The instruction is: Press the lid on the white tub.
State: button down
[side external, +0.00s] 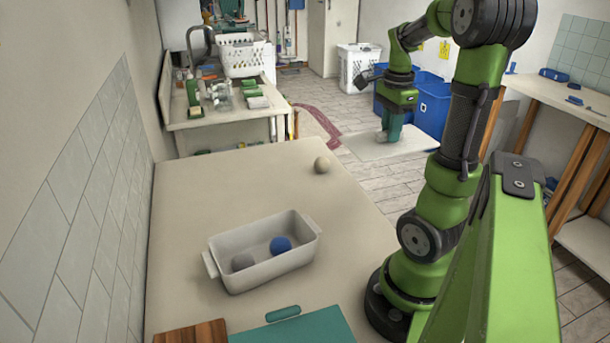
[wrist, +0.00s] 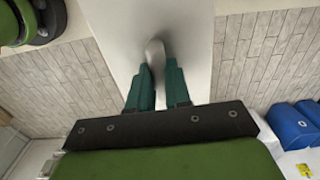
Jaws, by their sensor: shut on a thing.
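A white tub (side external: 275,273) with end handles stands open on the pale table, with a grey ball (side external: 243,262) and a blue ball (side external: 280,245) inside. My gripper (side external: 383,139) is far behind and to the right of the tub, pointing down past the table's right edge, above a pale slab. In the wrist view its teal fingers (wrist: 157,66) are shut on a pale grey rounded thing (wrist: 155,50).
A cream ball (side external: 322,165) sits near the table's far right. A teal flat board (side external: 295,330) and a wooden board (side external: 195,333) lie at the near edge. A tiled wall (side external: 75,215) runs along the left. The table's far left is clear. Blue bins (side external: 433,105) stand behind my gripper.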

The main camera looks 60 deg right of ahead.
jog(key=w+a, duration=0.7)
jog(key=w, duration=0.3)
jog(key=w+a+n, duration=0.1)
jog(key=w+a, duration=0.3)
jog(key=a, duration=0.7)
jog(key=w+a+n, duration=0.1)
jog(key=w+a, duration=0.3)
jog(key=a, duration=0.8)
notch_tip(320, 180, down, 11)
jog(key=shift+s+f, duration=0.15)
jog(key=shift+f, duration=0.05)
jog(key=shift+d+f, duration=0.1)
jog(key=shift+f, duration=0.05)
dwell(0.4)
jog(key=c, duration=0.5)
grip_release()
